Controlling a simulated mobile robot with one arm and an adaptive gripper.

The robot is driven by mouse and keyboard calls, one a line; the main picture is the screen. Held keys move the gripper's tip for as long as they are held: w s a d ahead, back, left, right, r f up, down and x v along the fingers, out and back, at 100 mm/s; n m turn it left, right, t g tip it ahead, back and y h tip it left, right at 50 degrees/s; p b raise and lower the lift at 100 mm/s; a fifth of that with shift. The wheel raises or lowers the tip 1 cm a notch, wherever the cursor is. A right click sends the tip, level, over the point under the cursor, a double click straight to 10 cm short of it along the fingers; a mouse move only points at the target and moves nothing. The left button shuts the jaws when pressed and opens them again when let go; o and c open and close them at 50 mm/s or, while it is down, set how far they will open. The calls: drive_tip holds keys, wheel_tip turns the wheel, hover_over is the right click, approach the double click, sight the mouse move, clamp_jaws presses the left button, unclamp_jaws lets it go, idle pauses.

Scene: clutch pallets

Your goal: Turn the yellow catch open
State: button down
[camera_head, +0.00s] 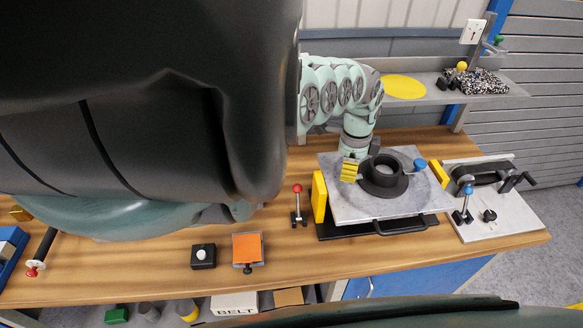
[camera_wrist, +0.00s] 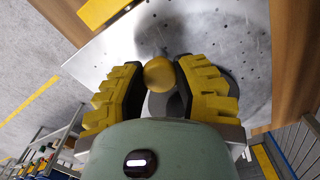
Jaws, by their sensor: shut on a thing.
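The yellow catch's round knob (camera_wrist: 159,74) shows in the wrist view between the two fingertips of my gripper (camera_wrist: 158,82). The fingers, black inside with ribbed yellow outside, are closed on it from both sides. In the head view my gripper (camera_head: 350,170) points down at the left part of a grey plate (camera_head: 345,206), just left of a black ring-shaped hub (camera_head: 383,187). The knob is hidden there by my gripper. The lower part of the catch is hidden in both views, so I cannot tell its angle.
A blue knob (camera_head: 420,163) stands on the plate's right side. Yellow blocks flank the plate at left (camera_head: 319,197) and right (camera_head: 439,174). A red-topped lever (camera_head: 298,189) stands left of it. A light panel (camera_head: 496,214) with a black handle is at right. A shelf (camera_head: 425,94) runs behind.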

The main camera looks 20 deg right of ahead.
drive_tip(key=shift+f, duration=0.1)
drive_tip(key=shift+w+a+n+b, duration=0.2)
drive_tip(key=shift+n+b, duration=0.55)
drive_tip(key=shift+n, duration=0.35)
drive_tip(key=n+b, duration=0.2)
drive_tip(key=n, duration=0.4)
drive_tip(key=shift+s+d, duration=0.1)
drive_tip(key=shift+s, duration=0.05)
drive_tip(key=n, duration=0.4)
drive_tip(key=shift+n+b, duration=0.35)
drive_tip(key=shift+n, duration=2.55)
drive_tip(key=shift+d, duration=0.1)
drive_tip(key=c, duration=0.6)
unclamp_jaws()
